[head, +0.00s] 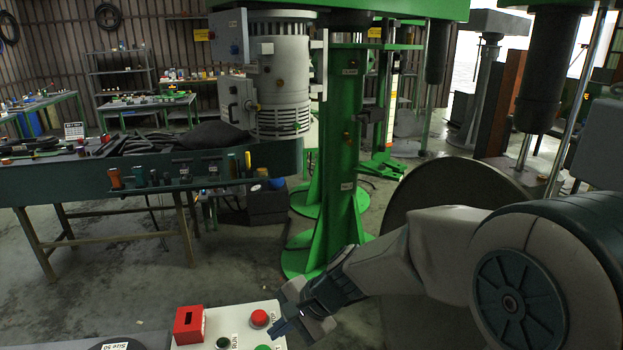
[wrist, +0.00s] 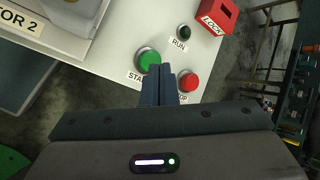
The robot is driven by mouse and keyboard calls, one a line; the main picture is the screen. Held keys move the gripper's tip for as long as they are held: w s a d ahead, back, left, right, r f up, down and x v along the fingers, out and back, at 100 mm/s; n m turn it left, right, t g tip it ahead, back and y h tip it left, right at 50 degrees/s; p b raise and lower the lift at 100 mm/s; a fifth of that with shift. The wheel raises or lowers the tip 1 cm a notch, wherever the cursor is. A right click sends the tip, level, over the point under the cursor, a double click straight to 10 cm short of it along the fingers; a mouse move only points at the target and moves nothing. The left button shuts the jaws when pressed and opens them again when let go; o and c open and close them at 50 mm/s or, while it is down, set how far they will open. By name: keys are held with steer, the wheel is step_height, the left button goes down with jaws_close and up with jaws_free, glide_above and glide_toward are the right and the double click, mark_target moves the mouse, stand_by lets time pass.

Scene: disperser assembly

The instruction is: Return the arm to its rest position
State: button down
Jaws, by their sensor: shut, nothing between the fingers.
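My gripper (wrist: 158,84) is shut and empty, with its two dark fingers side by side. In the wrist view it points at a white control panel (wrist: 125,60), its tips between the green START button (wrist: 148,60) and the red button (wrist: 188,82). I cannot tell whether the tips touch the panel. In the head view my gripper (head: 280,327) is at the bottom centre, over the right part of the panel (head: 195,340), beside the red button (head: 260,318). My arm reaches in from the right, bent at the elbow. The green button is partly hidden there.
A red LOCK box (head: 189,323) and a dark RUN light (head: 223,342) are on the panel. A green column machine (head: 344,150) stands behind it. A large grey disc (head: 400,200) is just behind my arm. A workbench (head: 100,185) with tools stands at left.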

steer(key=s+d+r+n+h, duration=0.2)
steer(key=s+d, duration=0.2)
steer(key=d, duration=0.3)
steer(key=s+d+r+n+t+h, duration=0.1)
steer(key=s+d+n+h, duration=0.2)
steer(key=d, duration=0.4)
steer(key=s+d+r+n+t+h, duration=0.1)
steer(key=s+d+r+n+h, duration=0.1)
steer(key=s+d, duration=0.3)
steer(key=d+n, duration=0.1)
steer(key=d, duration=0.2)
steer(key=shift+r+h, duration=0.35)
steer(key=shift+h, duration=0.05)
steer(key=shift+s, duration=0.1)
stand_by(0.5)
